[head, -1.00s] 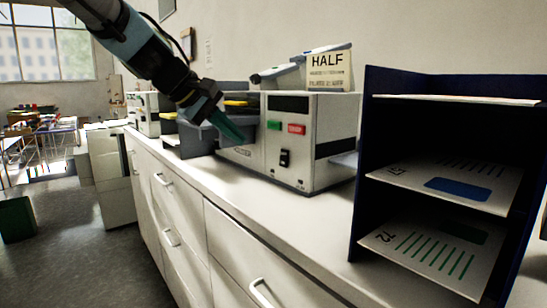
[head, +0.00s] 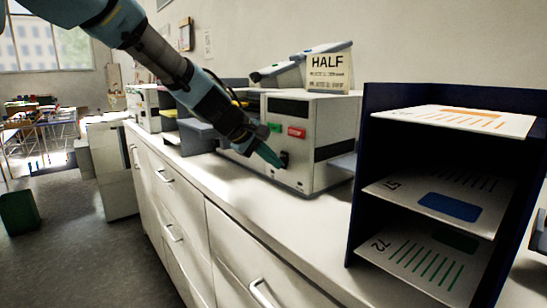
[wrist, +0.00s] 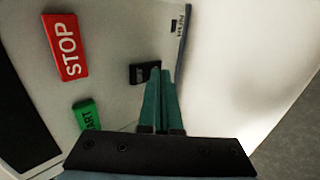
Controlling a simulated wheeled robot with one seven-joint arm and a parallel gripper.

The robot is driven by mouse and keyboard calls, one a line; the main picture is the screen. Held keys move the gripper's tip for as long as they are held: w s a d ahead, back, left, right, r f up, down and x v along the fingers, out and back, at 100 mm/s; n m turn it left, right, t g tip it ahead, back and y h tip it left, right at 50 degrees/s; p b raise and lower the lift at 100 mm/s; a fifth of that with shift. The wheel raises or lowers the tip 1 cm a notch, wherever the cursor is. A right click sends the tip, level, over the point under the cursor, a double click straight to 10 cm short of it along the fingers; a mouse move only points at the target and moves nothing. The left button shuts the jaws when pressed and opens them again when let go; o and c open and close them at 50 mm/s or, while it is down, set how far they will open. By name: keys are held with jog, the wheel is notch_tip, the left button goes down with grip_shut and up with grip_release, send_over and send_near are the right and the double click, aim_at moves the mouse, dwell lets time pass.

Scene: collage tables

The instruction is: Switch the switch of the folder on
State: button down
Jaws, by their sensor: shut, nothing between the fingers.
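The folder (head: 318,140) is a pale grey machine on the white cabinet top, with a green button (head: 275,127), a red button (head: 297,132) and a small black switch (head: 285,158) low on its front. In the wrist view the red STOP button (wrist: 65,47), the green button (wrist: 87,114) and the black switch (wrist: 143,73) show on the panel. My gripper (head: 279,165) is shut and empty, its teal fingertips (wrist: 161,72) at the switch and partly covering it. I cannot tell whether they touch it, nor which way the switch is set.
A HALF sign (head: 328,68) stands on the folder. A dark blue shelf rack (head: 366,150) with printed sheets stands to the right. Grey trays (head: 197,137) lie left of the folder. The counter in front (head: 250,187) is clear.

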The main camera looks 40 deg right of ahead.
jog(key=shift+f+b, duration=0.15)
jog(key=shift+b, duration=0.3)
jog(key=shift+d+f+h+b, duration=0.1)
jog(key=shift+f+h+b, duration=0.2)
jog(key=shift+b, duration=0.8)
jog(key=shift+r+p, duration=0.4)
jog(key=shift+p, duration=0.05)
jog(key=shift+r, duration=0.1)
jog(key=shift+r+p, duration=0.6)
jog(key=shift+r, duration=0.15)
